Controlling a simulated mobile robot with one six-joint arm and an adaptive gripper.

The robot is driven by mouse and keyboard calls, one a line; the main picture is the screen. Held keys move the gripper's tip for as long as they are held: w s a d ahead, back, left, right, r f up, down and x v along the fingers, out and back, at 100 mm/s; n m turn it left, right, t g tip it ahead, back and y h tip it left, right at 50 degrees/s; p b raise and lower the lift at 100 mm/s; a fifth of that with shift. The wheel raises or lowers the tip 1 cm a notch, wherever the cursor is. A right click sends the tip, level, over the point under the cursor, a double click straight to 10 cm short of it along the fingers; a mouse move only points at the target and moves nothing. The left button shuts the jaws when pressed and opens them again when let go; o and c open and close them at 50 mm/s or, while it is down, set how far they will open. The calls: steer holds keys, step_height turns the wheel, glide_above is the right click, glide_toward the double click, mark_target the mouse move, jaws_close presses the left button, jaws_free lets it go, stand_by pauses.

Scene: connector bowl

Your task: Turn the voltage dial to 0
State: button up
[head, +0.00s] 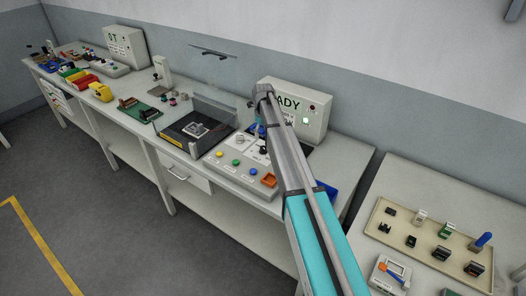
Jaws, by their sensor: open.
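The control panel (225,163) sits on the bench, right of the dark tray. It carries a pale round dial (240,139) and a dark knob (264,150) near my arm. I cannot tell which of these is the voltage dial, and no marking or pointer is readable. My gripper (257,126) is above the back of the panel, small and partly hidden by my arm. It is open, and I see nothing held in it. Whether it touches anything on the panel cannot be told.
A clear-covered dark tray (172,136) is left. Coloured buttons (236,163) line the panel's front. A beige tray (386,212) of connectors lies on the right bench.

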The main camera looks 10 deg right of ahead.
mark_target(263, 147)
steer(key=shift+f+b, duration=4)
steer(key=shift+f, duration=0.25)
jaws_close()
